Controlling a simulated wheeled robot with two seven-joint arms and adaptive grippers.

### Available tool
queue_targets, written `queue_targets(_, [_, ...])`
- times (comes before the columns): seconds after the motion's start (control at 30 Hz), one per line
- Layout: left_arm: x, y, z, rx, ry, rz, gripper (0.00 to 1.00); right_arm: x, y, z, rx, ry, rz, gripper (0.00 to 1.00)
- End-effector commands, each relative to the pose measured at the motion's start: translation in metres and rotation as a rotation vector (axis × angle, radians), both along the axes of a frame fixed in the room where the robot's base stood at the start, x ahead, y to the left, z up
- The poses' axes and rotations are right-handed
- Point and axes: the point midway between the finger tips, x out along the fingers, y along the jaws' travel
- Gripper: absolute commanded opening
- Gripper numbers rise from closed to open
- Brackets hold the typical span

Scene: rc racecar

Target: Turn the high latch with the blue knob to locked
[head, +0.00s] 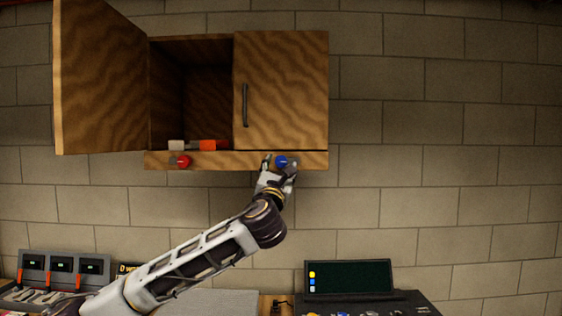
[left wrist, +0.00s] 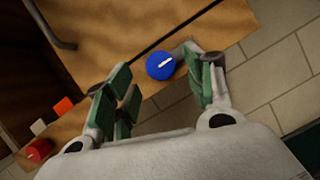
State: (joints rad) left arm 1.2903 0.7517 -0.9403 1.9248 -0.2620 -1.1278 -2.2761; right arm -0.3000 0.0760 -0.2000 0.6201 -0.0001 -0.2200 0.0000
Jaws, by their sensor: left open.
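The blue knob (head: 281,161) sits on the wooden rail under the shut right cabinet door. In the left wrist view the blue knob (left wrist: 159,66) bears a white mark, slanting toward the upper right of that picture. My left gripper (head: 280,164) is at the rail, with fingertips around or just in front of the knob. In the left wrist view my left gripper (left wrist: 162,88) is open, its green-padded fingers to either side of the knob and nothing held. I cannot tell whether a finger touches the knob. My right gripper is not in view.
A red knob (head: 184,161) is on the same rail, to the left. The left cabinet door (head: 100,80) stands open, with white and orange blocks (head: 207,145) inside. The right door (head: 283,90) has a dark handle. A dark display (head: 348,277) and chargers (head: 62,268) stand below.

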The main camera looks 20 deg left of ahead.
Motion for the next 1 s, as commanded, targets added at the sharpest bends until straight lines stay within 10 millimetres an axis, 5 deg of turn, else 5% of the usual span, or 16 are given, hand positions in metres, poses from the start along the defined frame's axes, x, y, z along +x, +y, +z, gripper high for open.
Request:
queue_targets(0.4, [0.033,0.004,0.014,0.001,-0.001,-0.001,0.54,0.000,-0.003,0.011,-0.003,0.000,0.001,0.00])
queue_targets(0.87, [0.038,0.006,0.015,0.001,-0.001,-0.001,0.54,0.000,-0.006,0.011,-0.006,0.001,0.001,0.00])
queue_targets(1.0, [0.037,0.006,0.015,0.000,0.000,0.000,0.36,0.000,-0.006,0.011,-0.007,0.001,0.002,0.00])
